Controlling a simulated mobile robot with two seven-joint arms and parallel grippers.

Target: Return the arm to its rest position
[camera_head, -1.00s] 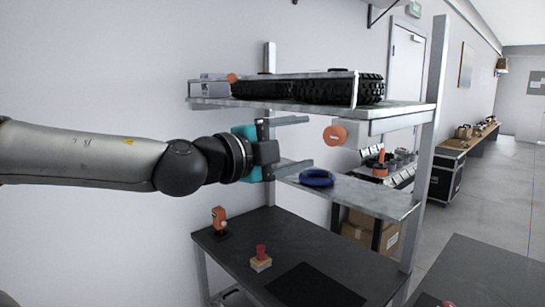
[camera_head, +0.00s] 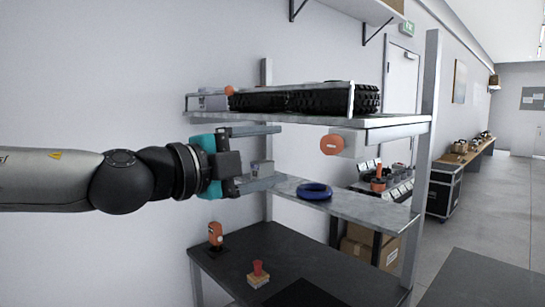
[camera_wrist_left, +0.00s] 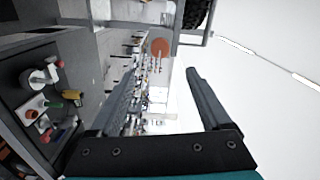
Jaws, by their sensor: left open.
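My left arm comes in from the left in the head view. Its teal and black left gripper (camera_head: 278,157) is open and empty, in front of the shelf rack, level with the gap between the upper and middle shelves. The two grey fingers (camera_wrist_left: 165,95) stand wide apart in the left wrist view, with nothing between them. A blue ring (camera_head: 314,191) lies on the middle shelf (camera_head: 365,208), right of the fingers and apart from them. My right gripper is not in view.
The upper shelf (camera_head: 400,121) bears black treaded tyres (camera_head: 310,98). An orange round button (camera_head: 331,144) is under it. The lower dark table (camera_head: 330,262) holds an orange device (camera_head: 215,234) and a red-topped block (camera_head: 258,274). A wheeled case (camera_head: 440,192) stands farther back. Open floor lies right.

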